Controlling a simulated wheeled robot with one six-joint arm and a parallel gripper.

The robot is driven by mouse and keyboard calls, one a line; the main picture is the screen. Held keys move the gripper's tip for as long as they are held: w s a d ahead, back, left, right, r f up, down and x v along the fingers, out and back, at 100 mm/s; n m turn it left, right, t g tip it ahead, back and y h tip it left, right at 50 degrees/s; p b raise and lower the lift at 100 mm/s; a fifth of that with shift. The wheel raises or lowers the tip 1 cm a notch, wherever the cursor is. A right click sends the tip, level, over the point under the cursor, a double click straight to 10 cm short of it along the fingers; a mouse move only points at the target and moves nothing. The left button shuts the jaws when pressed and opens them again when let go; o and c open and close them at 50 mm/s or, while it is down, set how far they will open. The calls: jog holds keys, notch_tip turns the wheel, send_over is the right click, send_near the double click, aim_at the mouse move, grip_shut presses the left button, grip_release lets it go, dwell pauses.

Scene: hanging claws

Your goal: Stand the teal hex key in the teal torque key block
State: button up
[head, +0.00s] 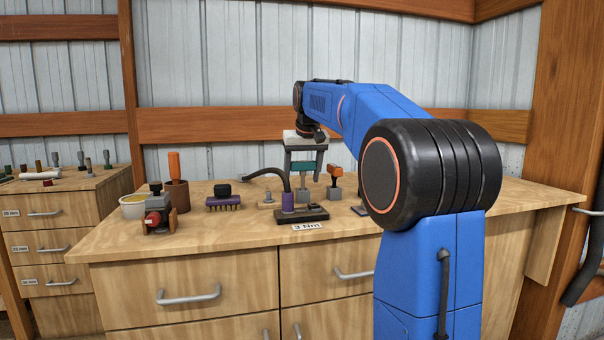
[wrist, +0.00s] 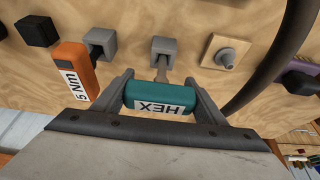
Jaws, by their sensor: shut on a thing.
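The teal hex key (head: 303,168) is upright in my gripper (head: 304,160), above the workbench. In the wrist view its teal handle (wrist: 160,94), labelled HEX, sits between the two fingers of my gripper (wrist: 163,92). Its thin grey shaft points down at a small grey block (wrist: 165,46), which also shows below the key in the head view (head: 303,197). The shaft tip appears to meet this block; I cannot tell whether it is inside. No teal-coloured block shows.
Just right, an orange key (head: 334,173) stands in another grey block; its label reads 5 Nm (wrist: 73,85).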

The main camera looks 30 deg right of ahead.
jog(key=shift+f, duration=0.8)
jog(key=o, duration=1.9)
jog(key=v, duration=1.7)
jog(key=shift+s+r, duration=0.1)
jog(key=shift+s, duration=0.05)
